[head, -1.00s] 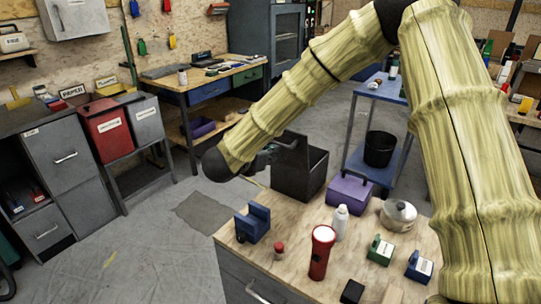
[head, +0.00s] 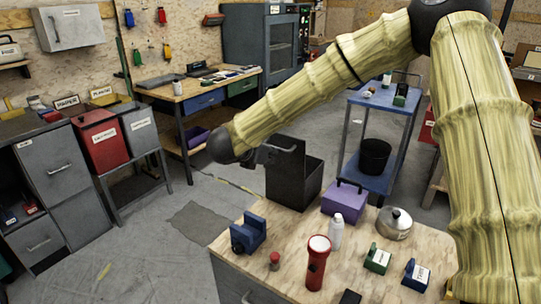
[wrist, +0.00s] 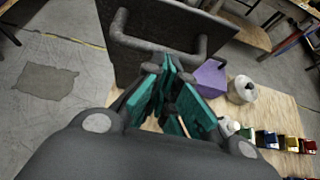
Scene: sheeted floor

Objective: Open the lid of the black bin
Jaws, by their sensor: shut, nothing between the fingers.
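The black bin (head: 309,185) stands at the far left edge of the wooden-topped bench. A tall dark panel with a bar handle (wrist: 160,46) stands up on its left side; it looks like the lid, raised and close to upright. The panel (wrist: 155,68) fills the upper middle of the wrist view. My gripper (head: 262,154) is at the left of the bin, beside the handle. In the wrist view its teal fingers (wrist: 168,64) are closed together just below the handle bar, with nothing between them. Whether they touch the handle or panel I cannot tell.
On the bench are a purple box (head: 343,202), a white bottle (head: 336,232), a red flashlight (head: 317,264), a pot (head: 394,223) and a blue object (head: 249,233). A blue cart (head: 376,182) stands behind. Open floor (head: 165,250) lies left of the bench.

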